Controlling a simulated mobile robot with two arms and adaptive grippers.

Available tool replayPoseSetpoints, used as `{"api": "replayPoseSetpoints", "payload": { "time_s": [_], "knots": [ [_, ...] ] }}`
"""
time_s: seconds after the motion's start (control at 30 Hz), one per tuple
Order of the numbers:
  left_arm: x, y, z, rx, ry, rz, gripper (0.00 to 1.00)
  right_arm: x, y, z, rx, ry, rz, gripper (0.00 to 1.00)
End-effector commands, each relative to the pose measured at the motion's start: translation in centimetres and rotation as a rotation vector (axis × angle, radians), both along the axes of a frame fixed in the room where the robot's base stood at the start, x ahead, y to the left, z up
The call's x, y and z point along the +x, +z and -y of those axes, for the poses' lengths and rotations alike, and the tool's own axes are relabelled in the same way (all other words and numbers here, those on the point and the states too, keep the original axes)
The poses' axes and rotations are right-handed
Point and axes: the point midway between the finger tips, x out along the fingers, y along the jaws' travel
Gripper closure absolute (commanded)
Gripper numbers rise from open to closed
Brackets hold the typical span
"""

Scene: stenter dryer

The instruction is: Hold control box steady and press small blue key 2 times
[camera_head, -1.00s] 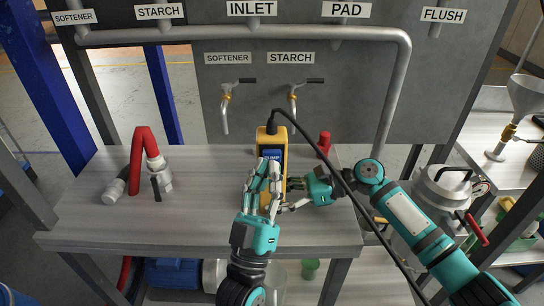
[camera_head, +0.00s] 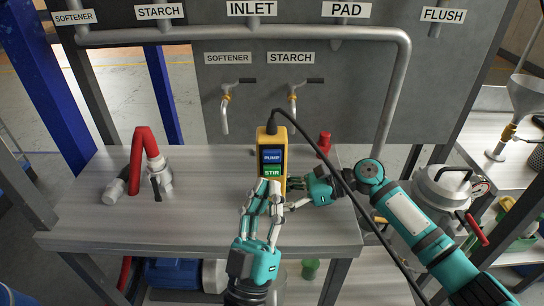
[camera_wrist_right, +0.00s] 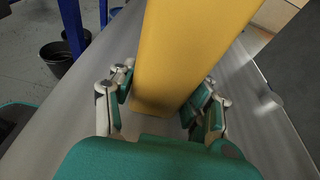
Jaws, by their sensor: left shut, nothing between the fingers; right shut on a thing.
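The yellow control box (camera_head: 261,143) stands upright on the metal table, with a black cable from its top. Its face shows a blue key (camera_head: 272,157) marked PUMP and a green key (camera_head: 272,171) marked STIR below it. My right gripper (camera_head: 290,184) is shut on the lower part of the box from the right; in the right wrist view its fingers (camera_wrist_right: 160,102) lie on both sides of the yellow body (camera_wrist_right: 185,60). My left gripper (camera_head: 266,188) is shut and empty, just in front of the box below the green key. It hides the box's lower face.
A red hose with a grey fitting (camera_head: 160,180) lies at the table's left. A small red object (camera_head: 324,142) stands right of the box. The black cable (camera_head: 345,190) runs down across my right arm. Two taps (camera_head: 226,105) hang above the table's back.

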Motion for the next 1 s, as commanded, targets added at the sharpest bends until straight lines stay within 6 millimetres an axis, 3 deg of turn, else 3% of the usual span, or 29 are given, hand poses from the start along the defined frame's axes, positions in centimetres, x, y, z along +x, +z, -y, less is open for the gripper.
{"api": "replayPoseSetpoints", "payload": {
  "time_s": [0.23, 0.27, 0.43, 0.77, 1.0],
  "knots": [
    [0.0, 0.0, 0.0, 0.000, 0.000, 0.000, 1.00, 0.0, 0.0, 0.0, 0.000, 0.001, -0.001, 0.69],
    [0.0, 0.0, 0.0, 0.000, 0.000, 0.000, 1.00, 0.0, 0.0, 0.0, 0.000, 0.001, -0.001, 0.47],
    [0.0, 0.0, 0.0, 0.000, 0.000, 0.000, 1.00, 0.0, 0.0, 0.0, 0.000, 0.000, -0.001, 0.25],
    [0.0, 0.0, 0.0, 0.000, 0.000, 0.000, 1.00, 0.0, 0.1, 0.3, 0.000, -0.001, 0.000, 0.24],
    [0.0, 0.0, 0.0, 0.000, 0.000, 0.000, 1.00, 0.1, 1.1, 3.9, -0.002, -0.004, 0.000, 0.24]
  ]
}}
